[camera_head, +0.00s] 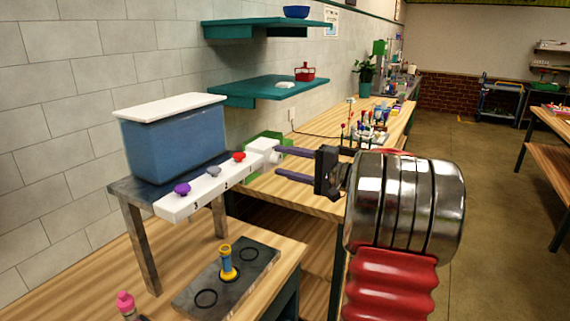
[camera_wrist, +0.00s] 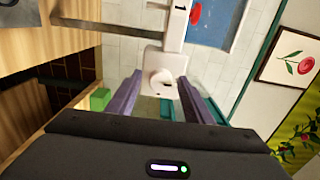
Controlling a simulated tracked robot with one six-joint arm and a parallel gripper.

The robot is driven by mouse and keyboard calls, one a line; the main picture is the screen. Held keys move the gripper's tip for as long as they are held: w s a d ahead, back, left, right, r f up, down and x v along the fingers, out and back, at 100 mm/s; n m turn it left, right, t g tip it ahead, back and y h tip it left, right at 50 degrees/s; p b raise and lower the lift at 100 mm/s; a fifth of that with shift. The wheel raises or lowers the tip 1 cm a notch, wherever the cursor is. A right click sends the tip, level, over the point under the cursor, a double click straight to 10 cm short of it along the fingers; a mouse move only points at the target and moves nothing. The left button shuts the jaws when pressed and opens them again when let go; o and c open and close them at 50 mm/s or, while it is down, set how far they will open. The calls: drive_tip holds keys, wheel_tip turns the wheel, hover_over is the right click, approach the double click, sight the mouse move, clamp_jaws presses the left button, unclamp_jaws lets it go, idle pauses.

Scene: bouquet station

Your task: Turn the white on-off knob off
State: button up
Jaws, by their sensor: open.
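The white on-off knob (camera_head: 274,157) is on the right end of a white bar (camera_head: 215,185) carrying purple (camera_head: 182,188), grey (camera_head: 213,171) and red (camera_head: 239,157) knobs. In the wrist view the white knob (camera_wrist: 161,80) is round with a slot-like dark mark, on a white end block. My gripper (camera_head: 279,162) is open, its two purple fingers pointing left at the knob. In the wrist view my gripper (camera_wrist: 161,76) has one finger on each side of the knob, with gaps visible. I cannot tell whether the tips reach past the knob's face.
A blue tank (camera_head: 175,145) with a white lid stands on a dark stand behind the bar. Below is a dark plate (camera_head: 225,280) with a yellow-and-blue piece (camera_head: 227,262). A green box (camera_head: 262,145) sits behind the bar's end. Teal shelves (camera_head: 268,90) hang above.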

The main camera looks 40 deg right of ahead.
drive_tip(key=v, duration=1.3)
drive_tip(key=shift+s, duration=0.35)
